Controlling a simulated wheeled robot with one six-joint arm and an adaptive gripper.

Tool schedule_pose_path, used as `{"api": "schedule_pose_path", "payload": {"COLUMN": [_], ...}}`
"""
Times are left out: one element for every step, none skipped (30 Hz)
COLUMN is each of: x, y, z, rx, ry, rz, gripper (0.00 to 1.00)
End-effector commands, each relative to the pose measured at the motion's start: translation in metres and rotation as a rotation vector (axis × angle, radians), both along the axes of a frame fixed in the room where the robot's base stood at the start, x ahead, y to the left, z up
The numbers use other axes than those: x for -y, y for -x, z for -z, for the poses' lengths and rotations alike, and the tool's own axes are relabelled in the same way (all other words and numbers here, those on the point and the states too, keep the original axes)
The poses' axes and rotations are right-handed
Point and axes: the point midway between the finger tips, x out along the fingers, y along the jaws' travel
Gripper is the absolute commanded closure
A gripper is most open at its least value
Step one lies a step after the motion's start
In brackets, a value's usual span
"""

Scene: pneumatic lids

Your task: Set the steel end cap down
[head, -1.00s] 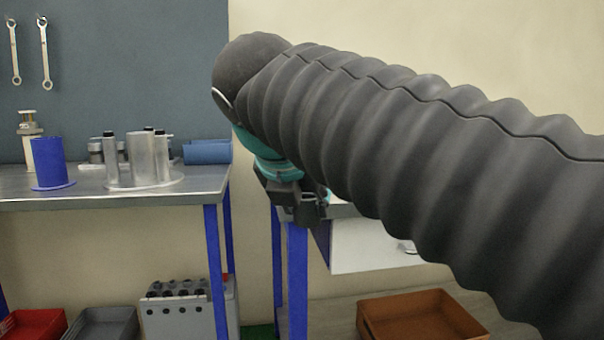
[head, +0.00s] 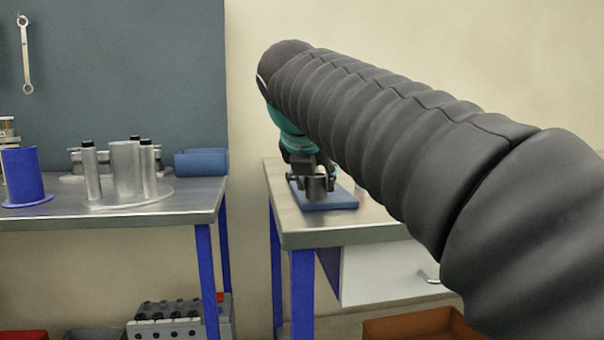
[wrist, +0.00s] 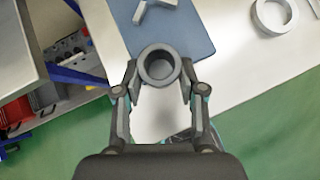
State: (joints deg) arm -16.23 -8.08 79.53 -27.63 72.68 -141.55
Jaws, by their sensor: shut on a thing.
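The steel end cap (wrist: 158,66), a grey ring-shaped piece with a dark round opening, sits between the fingertips of my gripper (wrist: 158,80) in the wrist view. My gripper is shut on it. In the head view my gripper (head: 318,186) is over the front of a blue mat (head: 332,203) on the right bench. The cap cannot be clearly made out there. In the wrist view the cap overlaps the near edge of the blue mat (wrist: 193,38). Whether it touches anything below cannot be told.
A light grey angular piece (wrist: 153,8) lies on the mat. A pale ring (wrist: 257,18) lies on the bench to its right. The right bench top (head: 300,235) is bare in front of the mat. The left bench (head: 190,205) holds a blue cylinder (head: 24,178) and metal cylinders.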

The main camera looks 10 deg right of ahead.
Motion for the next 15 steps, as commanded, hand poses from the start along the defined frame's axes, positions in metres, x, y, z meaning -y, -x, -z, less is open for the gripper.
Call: {"api": "schedule_pose_path", "payload": {"x": [0.005,0.006,0.008,0.009,0.01,0.011,0.012,0.012,0.013,0.014,0.015,0.016,0.017,0.019,0.021], "y": [-0.01,-0.014,-0.02,-0.023,-0.026,-0.029,-0.03,-0.031,-0.033,-0.034,-0.036,-0.039,-0.042,-0.046,-0.051], "z": [0.0,0.0,-0.001,-0.001,-0.001,-0.001,-0.001,-0.001,-0.001,-0.001,-0.001,-0.001,0.0,0.0,-0.001], "rx": [0.001,0.001,0.002,0.002,0.001,0.001,0.002,0.002,0.002,0.002,0.002,0.002,0.001,0.001,0.002], "ry": [0.0,0.0,-0.001,-0.001,0.0,0.0,0.0,0.0,0.001,0.0,0.0,0.001,0.001,0.0,0.0], "rz": [0.004,0.003,0.001,0.001,0.001,-0.001,-0.001,-0.001,-0.001,-0.001,-0.001,0.0,0.001,0.001,0.001], "gripper": [1.0,1.0,1.0,1.0,1.0,1.0,1.0,1.0,1.0,1.0,1.0,1.0,1.0,1.0,1.0]}}
